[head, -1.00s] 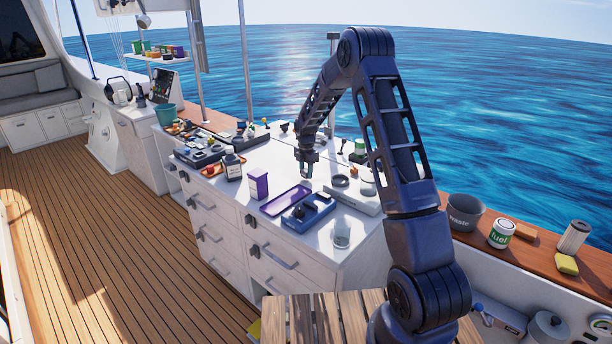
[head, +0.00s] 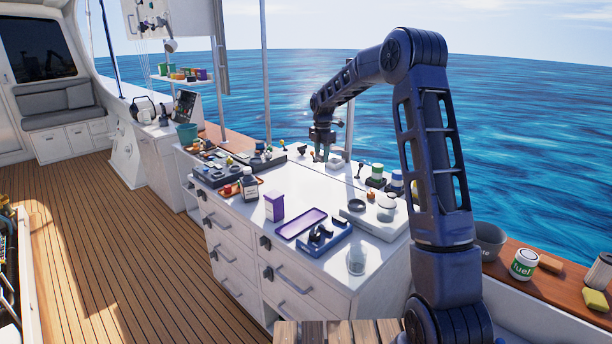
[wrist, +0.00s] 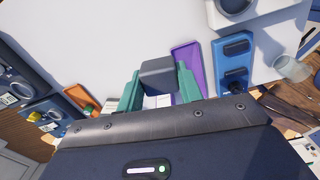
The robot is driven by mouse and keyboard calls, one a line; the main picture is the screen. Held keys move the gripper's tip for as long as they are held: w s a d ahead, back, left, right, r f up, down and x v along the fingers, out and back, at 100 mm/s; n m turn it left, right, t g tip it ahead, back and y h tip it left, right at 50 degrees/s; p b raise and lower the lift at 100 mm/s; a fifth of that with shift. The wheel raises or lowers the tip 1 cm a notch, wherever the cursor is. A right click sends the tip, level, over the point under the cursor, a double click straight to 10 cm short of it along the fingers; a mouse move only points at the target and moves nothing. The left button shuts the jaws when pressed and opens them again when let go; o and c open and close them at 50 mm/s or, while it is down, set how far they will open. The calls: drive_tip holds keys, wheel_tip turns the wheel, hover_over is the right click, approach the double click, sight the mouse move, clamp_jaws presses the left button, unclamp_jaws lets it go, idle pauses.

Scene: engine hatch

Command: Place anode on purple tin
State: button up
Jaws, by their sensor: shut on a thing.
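My gripper (head: 322,155) is above the white counter, beyond the purple trays and boxes in the head view. In the wrist view its teal fingers (wrist: 158,92) are shut on a dark grey block (wrist: 158,75), which looks like the anode. In the head view the block is too small to make out. A shallow purple tray (head: 288,230) lies flat on the counter, apart from the gripper; it shows just right of the fingers in the wrist view (wrist: 185,52). An upright purple box (head: 274,206) with a pale face stands left of it. I cannot tell which is the purple tin.
A blue tray (head: 336,240) with a dark object lies beside the purple tray. A clear glass (head: 356,262) stands at the near corner. A dark bottle (head: 249,184) and a red-orange tray are at left. Several cans and jars crowd the right back. Bare counter lies under the gripper.

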wheel_tip(320, 180, up, 11)
drive_tip(key=n, duration=0.1)
hover_over(274, 194)
wheel_tip(274, 194, down, 20)
drive_tip(key=shift+r, duration=0.2)
drive_tip(key=shift+f, duration=0.1)
drive_tip(key=o, duration=1.2)
wheel_tip(274, 194, up, 12)
drive_tip(key=shift+r, duration=0.15)
